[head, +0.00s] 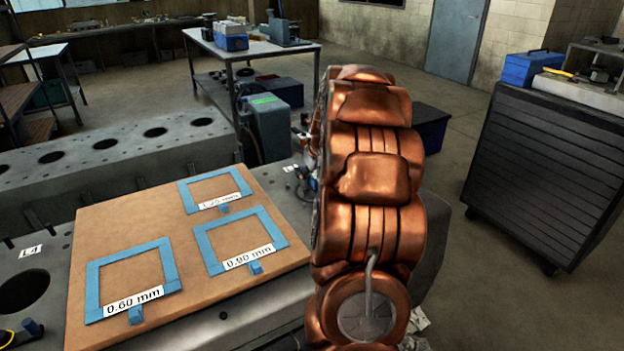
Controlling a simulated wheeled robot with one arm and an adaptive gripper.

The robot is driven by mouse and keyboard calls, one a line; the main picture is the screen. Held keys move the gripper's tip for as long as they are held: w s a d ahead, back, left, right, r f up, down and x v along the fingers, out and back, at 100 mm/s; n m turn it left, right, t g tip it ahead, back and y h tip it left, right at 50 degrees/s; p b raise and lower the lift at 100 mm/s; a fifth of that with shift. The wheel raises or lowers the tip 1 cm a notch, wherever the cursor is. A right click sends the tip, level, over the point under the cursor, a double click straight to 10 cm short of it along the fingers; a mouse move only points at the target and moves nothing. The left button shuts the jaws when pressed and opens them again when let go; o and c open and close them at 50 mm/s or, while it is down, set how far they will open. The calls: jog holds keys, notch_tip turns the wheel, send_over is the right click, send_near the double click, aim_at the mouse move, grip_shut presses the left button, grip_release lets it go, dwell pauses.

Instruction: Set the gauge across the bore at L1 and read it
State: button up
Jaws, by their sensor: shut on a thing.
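My copper-coloured arm stands in the middle of the head view and hides most of what lies behind it. A small dark part of my gripper (304,148) shows past the arm's left edge, over the grey engine block (110,170). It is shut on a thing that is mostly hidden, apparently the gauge. I cannot make out its dial or feet. The L1 bore is not clearly visible; small white labels near the arm are too small to read. A bore (22,291) beside the label L4 (30,251) lies at the left edge.
A brown board (110,220) with blue frames marked 0.60 mm (133,302), 0.90 mm (249,258) and one blurred label lies on the block. A dark cabinet (545,165) stands right. A bench (250,46) stands behind.

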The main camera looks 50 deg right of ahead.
jog(key=shift+f+b, duration=0.3)
jog(key=shift+b, duration=0.1)
jog(key=o, duration=1.2)
jog(key=shift+o, duration=0.2)
jog(key=v, duration=1.2)
jog(key=shift+a, duration=0.1)
